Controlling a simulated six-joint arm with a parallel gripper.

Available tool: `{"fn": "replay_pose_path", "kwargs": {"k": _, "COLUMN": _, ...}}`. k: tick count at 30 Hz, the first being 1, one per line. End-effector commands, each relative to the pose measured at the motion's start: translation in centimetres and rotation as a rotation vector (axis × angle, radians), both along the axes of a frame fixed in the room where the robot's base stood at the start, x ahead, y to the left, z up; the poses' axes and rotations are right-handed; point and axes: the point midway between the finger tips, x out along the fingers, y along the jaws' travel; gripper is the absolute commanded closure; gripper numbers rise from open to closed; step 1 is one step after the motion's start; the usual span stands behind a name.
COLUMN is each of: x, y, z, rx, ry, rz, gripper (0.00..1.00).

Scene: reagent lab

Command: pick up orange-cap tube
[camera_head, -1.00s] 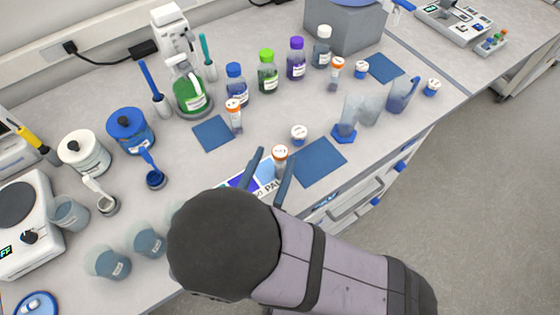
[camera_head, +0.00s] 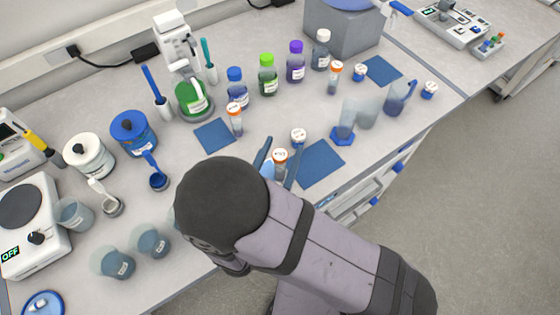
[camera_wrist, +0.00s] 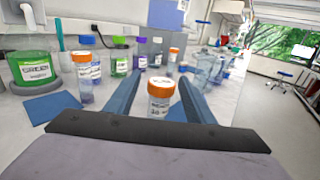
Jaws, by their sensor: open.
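An orange-cap tube (camera_head: 280,157) stands upright near the bench's front edge. My gripper (camera_head: 277,163) is open, with its two blue fingers on either side of this tube. In the wrist view the tube (camera_wrist: 160,97) shows upright between the fingers, with a gap on each side. Its lower part is hidden behind my gripper's dark edge. Two more orange-cap tubes stand farther back, one (camera_head: 235,119) beside the left blue mat and one (camera_head: 334,77) near the grey box.
A small white-capped vial (camera_head: 298,138) stands close behind the tube. Blue mats (camera_head: 319,163) lie to the right and left. Bottles with blue, green (camera_head: 267,75) and purple (camera_head: 295,62) caps stand at the back. Clear beakers (camera_head: 152,243) stand at the front left.

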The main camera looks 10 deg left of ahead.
Motion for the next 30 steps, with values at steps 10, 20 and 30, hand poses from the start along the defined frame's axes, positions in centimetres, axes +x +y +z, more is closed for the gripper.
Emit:
{"fn": "replay_pose_path", "kwargs": {"k": 10, "x": 2.7, "y": -0.5, "z": 0.1, "rx": 0.0, "ry": 0.0, "rz": -0.002, "gripper": 0.51}}
{"fn": "replay_pose_path", "kwargs": {"k": 20, "x": 2.7, "y": -0.5, "z": 0.1, "rx": 0.001, "ry": 0.0, "rz": 0.0, "gripper": 0.75}}
{"fn": "replay_pose_path", "kwargs": {"k": 30, "x": 2.7, "y": -0.5, "z": 0.1, "rx": 0.001, "ry": 0.0, "rz": 0.0, "gripper": 0.94}}
